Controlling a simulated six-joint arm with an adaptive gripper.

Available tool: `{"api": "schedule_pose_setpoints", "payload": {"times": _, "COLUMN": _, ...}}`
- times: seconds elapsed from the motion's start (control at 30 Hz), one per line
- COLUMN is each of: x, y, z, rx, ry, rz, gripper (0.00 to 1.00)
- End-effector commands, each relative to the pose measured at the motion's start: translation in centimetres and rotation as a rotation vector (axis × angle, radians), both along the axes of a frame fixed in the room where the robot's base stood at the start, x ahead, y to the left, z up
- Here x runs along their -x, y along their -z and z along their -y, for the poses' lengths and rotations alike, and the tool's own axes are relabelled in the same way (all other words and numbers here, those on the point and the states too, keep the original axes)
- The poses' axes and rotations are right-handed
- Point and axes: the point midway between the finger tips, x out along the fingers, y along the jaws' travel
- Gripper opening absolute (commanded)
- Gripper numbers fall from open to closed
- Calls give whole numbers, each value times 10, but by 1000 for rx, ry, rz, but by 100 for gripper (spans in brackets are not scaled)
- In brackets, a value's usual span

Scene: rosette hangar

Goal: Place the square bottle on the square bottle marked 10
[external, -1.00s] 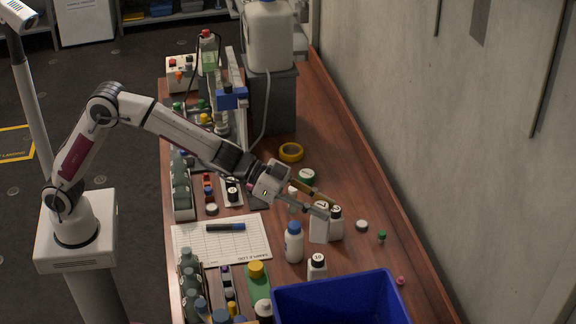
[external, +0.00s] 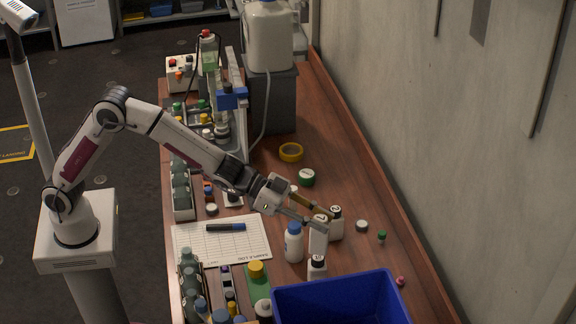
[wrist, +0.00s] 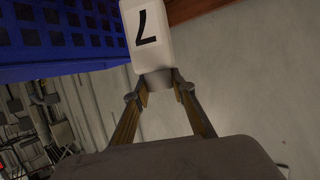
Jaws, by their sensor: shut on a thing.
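Another white square bottle (external: 317,270), whose cap marking looks like 10, stands just in front of the held one. In the external view the held bottle's lower end overlaps it closely; I cannot tell whether they touch. A third similar white bottle (external: 336,225) stands right behind the gripper.
A blue crate (external: 340,299) stands at the near end, close to the bottles. A round white bottle with a blue cap (external: 294,243) stands just left. A yellow tape ring (external: 291,152) and small caps (external: 361,226) lie on the wooden bench. Its right strip is mostly clear.

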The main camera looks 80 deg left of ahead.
Motion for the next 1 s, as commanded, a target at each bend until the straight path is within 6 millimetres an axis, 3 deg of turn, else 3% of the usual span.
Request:
{"api": "schedule_pose_setpoints", "payload": {"times": 0.3, "x": 0, "y": 28, "z": 0, "rx": 1, "ry": 0, "rz": 1, "gripper": 0}}
{"api": "schedule_pose_setpoints", "payload": {"times": 0.77, "x": 0, "y": 32, "z": 0, "rx": 1, "ry": 0, "rz": 0, "gripper": 0}}
{"api": "schedule_pose_setpoints", "payload": {"times": 0.8, "x": 0, "y": 33, "z": 0, "rx": 1, "ry": 0, "rz": 0, "gripper": 30}}
{"api": "schedule_pose_setpoints", "payload": {"times": 0.83, "x": 0, "y": 33, "z": 0, "rx": 0, "ry": 0, "rz": 0, "gripper": 37}}
{"api": "schedule_pose_setpoints", "payload": {"times": 0.87, "x": 0, "y": 33, "z": 0, "rx": 0, "ry": 0, "rz": 0, "gripper": 41}}
{"api": "schedule_pose_setpoints", "payload": {"times": 1.0, "x": 0, "y": 33, "z": 0, "rx": 1, "ry": 0, "rz": 0, "gripper": 41}}
